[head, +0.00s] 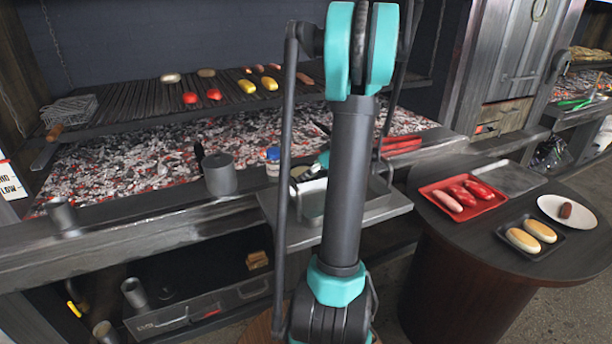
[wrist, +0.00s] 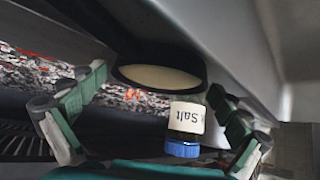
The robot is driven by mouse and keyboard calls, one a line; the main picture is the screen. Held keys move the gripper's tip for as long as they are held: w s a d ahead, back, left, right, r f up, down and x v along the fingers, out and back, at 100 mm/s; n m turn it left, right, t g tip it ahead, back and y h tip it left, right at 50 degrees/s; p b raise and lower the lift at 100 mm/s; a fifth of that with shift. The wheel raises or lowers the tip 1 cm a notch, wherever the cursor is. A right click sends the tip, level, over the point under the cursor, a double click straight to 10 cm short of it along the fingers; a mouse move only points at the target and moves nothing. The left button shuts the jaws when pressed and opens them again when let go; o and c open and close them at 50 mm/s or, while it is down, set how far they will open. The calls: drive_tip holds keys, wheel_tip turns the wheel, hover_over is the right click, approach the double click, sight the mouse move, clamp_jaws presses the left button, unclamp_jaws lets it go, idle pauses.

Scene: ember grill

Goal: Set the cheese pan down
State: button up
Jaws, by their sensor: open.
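My gripper (head: 306,172) is open and points left over the grill's front ledge, partly hidden behind my arm. In the wrist view its two fingers (wrist: 157,92) are spread wide with nothing gripped. A dark round pan with a pale, cheese-like filling (wrist: 160,77) lies ahead, beyond the fingers and apart from them. It appears to be the grey pan (head: 220,178) upright on the ledge in the head view. A salt jar (head: 272,161) with a blue lid stands between gripper and pan. It shows upside down in the wrist view (wrist: 187,118), overlapping the pan.
Glowing coals (head: 130,150) lie behind the ledge, under a raised grate (head: 130,103) with sausages and buns. A metal tray (head: 390,208) is below my gripper. The round table (head: 450,225) at right holds a red sausage tray (head: 440,208), a bun tray and a white plate.

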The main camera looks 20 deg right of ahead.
drive_tip(key=shift+w+a+f, duration=0.1)
drive_tip(key=shift+f, duration=0.05)
drive_tip(key=shift+c, duration=0.2)
drive_tip(key=c, duration=1.4)
wheel_tip(320, 180, up, 20)
drive_tip(key=shift+a, duration=0.1)
